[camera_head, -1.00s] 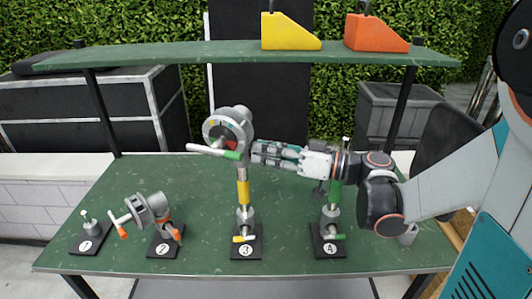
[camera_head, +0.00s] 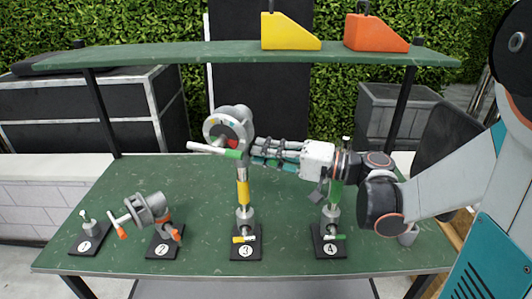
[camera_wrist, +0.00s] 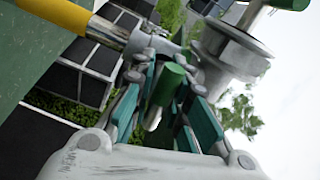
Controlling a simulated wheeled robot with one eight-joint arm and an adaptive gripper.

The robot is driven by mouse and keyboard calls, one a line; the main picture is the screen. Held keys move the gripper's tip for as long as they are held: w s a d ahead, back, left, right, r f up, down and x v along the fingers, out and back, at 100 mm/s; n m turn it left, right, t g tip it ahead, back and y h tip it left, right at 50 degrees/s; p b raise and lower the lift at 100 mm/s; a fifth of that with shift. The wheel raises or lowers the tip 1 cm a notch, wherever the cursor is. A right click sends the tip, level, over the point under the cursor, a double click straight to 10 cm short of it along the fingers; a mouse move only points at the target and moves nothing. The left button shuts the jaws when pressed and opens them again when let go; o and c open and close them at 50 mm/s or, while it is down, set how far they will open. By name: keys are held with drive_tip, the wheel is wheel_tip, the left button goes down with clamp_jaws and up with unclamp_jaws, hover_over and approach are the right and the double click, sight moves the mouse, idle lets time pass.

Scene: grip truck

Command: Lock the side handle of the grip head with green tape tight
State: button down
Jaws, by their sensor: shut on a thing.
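The grip head (camera_head: 222,126) is a grey round disc clamp on top of stand 3, whose post has a yellow band (camera_head: 243,193). A white bar handle with a green end (camera_head: 233,154) sticks out of its front. In the wrist view, the grip head (camera_wrist: 235,50) is at the upper right. My gripper (camera_head: 258,152) reaches in from the right at the head's side. In the wrist view, my gripper (camera_wrist: 165,90) is shut on a green-taped side handle (camera_wrist: 171,82) that lies between its fingers. The head view hides this handle behind the fingers.
Stand 4 (camera_head: 331,236), with a green-banded post, stands under my arm. Stand 2 (camera_head: 151,208) carries another grip head with orange-ended handles, and stand 1 (camera_head: 88,232) is short. A green shelf (camera_head: 190,54) holding yellow and orange wedges crosses above.

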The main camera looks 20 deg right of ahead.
drive_tip(key=m, duration=0.6)
drive_tip(key=shift+f, duration=0.1)
drive_tip(key=m, duration=0.4)
drive_tip(key=shift+s+m, duration=0.1)
drive_tip(key=shift+m, duration=0.2)
drive_tip(key=shift+f+m+b, duration=0.15)
drive_tip(key=shift+m+b, duration=0.15)
drive_tip(key=shift+m, duration=0.8)
idle(1.1)
drive_tip(key=c, duration=1.6)
unclamp_jaws()
drive_tip(key=shift+o, duration=0.2)
drive_tip(key=shift+s+d+f, duration=0.1)
drive_tip(key=shift+s+d, duration=0.05)
